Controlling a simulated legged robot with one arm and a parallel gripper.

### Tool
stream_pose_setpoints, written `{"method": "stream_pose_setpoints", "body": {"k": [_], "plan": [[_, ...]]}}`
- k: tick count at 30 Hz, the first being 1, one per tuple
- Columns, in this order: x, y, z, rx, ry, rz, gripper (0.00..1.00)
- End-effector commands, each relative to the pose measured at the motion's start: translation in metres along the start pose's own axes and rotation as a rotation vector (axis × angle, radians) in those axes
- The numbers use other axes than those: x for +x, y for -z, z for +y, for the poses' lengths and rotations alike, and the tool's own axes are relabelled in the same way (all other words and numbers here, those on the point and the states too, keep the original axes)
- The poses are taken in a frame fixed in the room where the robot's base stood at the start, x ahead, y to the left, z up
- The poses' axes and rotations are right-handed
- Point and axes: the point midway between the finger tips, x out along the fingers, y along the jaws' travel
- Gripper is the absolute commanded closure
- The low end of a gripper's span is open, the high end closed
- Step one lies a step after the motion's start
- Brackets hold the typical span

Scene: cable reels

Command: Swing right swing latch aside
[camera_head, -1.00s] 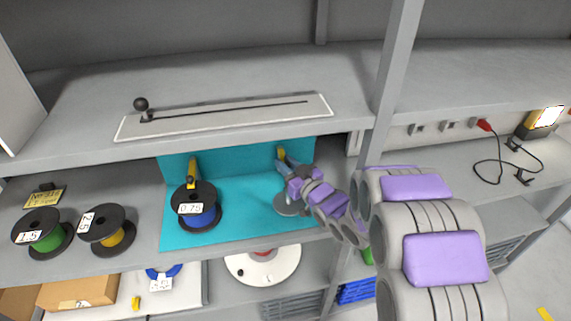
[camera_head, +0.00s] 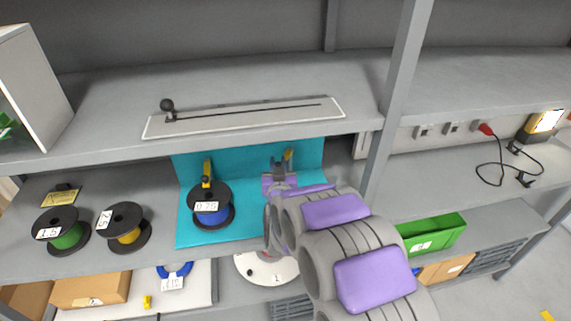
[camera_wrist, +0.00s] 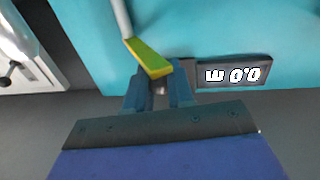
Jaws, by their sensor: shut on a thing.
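The right swing latch, a yellow bar (camera_head: 289,154), stands at the back right of the teal panel (camera_head: 190,235). In the wrist view the latch (camera_wrist: 150,58) is yellow-green and slants down from a pale rod to my fingertips. My gripper (camera_head: 279,164) is at the latch; in the wrist view its fingers (camera_wrist: 159,92) are closed around the latch's lower end. The contact itself is partly hidden by the fingers. The left latch (camera_head: 207,172) is yellow and upright behind the blue reel marked 0.75 (camera_head: 211,207).
A green reel (camera_head: 62,235) and a yellow reel (camera_head: 127,229) stand left. The upper shelf with a slotted plate (camera_head: 240,118) overhangs the bay. A grey post (camera_head: 400,75) rises right.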

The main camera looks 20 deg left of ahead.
Motion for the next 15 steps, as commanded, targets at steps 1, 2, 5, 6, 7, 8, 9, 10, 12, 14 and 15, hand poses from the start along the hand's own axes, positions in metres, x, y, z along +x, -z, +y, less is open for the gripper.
{"method": "stream_pose_setpoints", "body": {"k": [1,2,5,6,7,8,9,10,12,14,15], "plan": [[0.002,0.010,-0.007,0.002,-0.030,0.010,1.00],[0.003,0.011,-0.009,0.003,-0.052,0.009,1.00],[0.006,0.010,-0.014,0.003,-0.121,0.007,1.00],[0.008,0.011,-0.016,0.004,-0.146,0.008,1.00],[0.009,0.011,-0.018,0.003,-0.164,0.009,1.00],[0.009,0.011,-0.019,0.004,-0.182,0.009,1.00],[0.011,0.011,-0.021,0.003,-0.205,0.008,1.00],[0.012,0.011,-0.022,0.003,-0.222,0.008,1.00],[0.014,0.011,-0.025,0.004,-0.259,0.010,1.00],[0.016,0.011,-0.026,0.005,-0.289,0.010,1.00],[0.017,0.011,-0.027,0.004,-0.307,0.010,1.00]]}}
